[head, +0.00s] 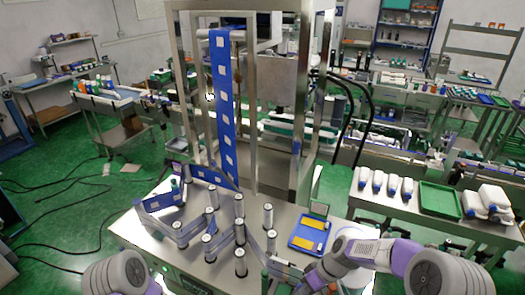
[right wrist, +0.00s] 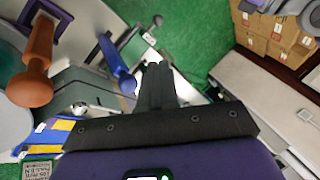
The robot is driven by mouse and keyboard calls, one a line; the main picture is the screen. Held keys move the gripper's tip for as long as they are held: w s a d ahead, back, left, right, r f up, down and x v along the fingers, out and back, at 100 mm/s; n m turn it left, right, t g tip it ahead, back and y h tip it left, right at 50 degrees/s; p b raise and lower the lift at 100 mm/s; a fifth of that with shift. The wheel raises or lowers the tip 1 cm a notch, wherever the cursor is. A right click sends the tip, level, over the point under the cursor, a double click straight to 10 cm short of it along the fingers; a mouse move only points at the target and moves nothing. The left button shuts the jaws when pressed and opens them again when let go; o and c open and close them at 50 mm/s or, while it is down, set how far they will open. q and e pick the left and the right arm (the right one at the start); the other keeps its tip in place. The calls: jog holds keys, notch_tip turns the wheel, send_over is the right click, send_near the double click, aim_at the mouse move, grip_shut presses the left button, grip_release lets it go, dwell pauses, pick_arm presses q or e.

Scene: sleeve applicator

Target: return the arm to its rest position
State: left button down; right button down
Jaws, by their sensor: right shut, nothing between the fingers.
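My right arm (head: 400,258) reaches in from the lower right in the head view, bent over the front right of the steel machine table (head: 150,238). My right gripper (right wrist: 156,72) shows in the right wrist view with its two dark fingers together and nothing between them. Of my left arm only a rounded grey and purple link (head: 118,271) shows at the lower left; its gripper is out of view.
A blue tray with yellow pieces (head: 312,233) lies close to my right arm; its edge shows in the wrist view (right wrist: 55,132). Several upright rollers (head: 240,262) and a blue label web (head: 222,100) stand left of it. A side table holds a green tray (head: 440,201).

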jog(key=s+a+f+m+h+b, duration=0.1)
jog(key=s+f+m+b, duration=0.3)
jog(key=s+f, duration=0.5)
jog(key=s+a+f+m+t+b, duration=0.1)
jog(key=s+f+m+b, duration=0.3)
jog(key=s+f, duration=0.5)
notch_tip(320, 180, down, 9)
jog(key=shift+s+a+m+h+b, duration=0.15)
jog(key=shift+a+m+h+b, duration=0.2)
jog(key=shift+m, duration=0.55)
jog(key=shift+d, duration=0.1)
